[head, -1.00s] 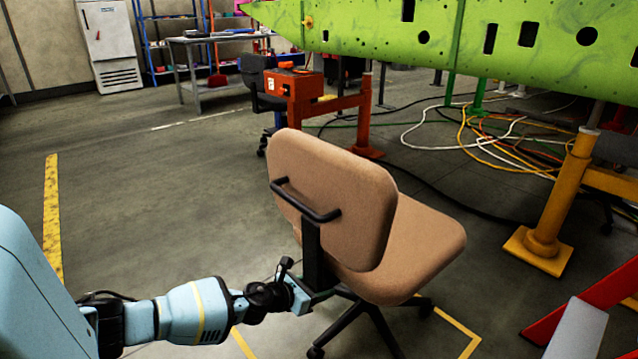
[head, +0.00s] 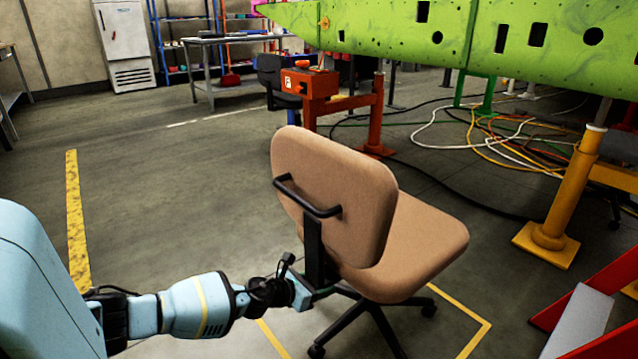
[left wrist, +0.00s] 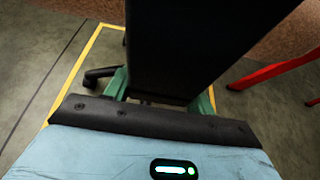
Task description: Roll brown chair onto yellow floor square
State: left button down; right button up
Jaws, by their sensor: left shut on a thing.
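The brown chair (head: 335,180) stands upright on the floor with its back towards me and its seat pointing right. My left gripper (head: 318,293) is shut on the black post below the chair's backrest. In the left wrist view the green fingers (left wrist: 160,98) lie on both sides of this dark post (left wrist: 185,45). The yellow floor square (head: 475,338) shows as an outline around and under the chair base. The visible castors look inside its lines, but its near part is out of view. My right gripper is not in view.
A red frame (head: 590,310) stands close at the right. A yellow stand (head: 547,235) and an orange stand (head: 375,120) hold up the green wing (head: 560,45). Cables (head: 490,140) lie on the floor behind the chair. The floor on the left is open.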

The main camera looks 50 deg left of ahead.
pick_arm(q)
jog(key=shift+s+d+f, duration=0.1)
jog(key=shift+f, duration=0.1)
jog(key=c, duration=0.8)
grip_release()
jog(key=o, duration=0.4)
jog(key=shift+r, duration=0.15)
jog(key=shift+c, duration=0.2)
jog(key=shift+s+r+p, duration=0.2)
jog(key=shift+s+p, duration=0.1)
jog(key=shift+s, duration=0.1)
jog(key=p+v, duration=0.2)
jog(key=v, duration=0.4)
jog(key=shift+s, duration=0.35)
jog(key=shift+r, duration=0.15)
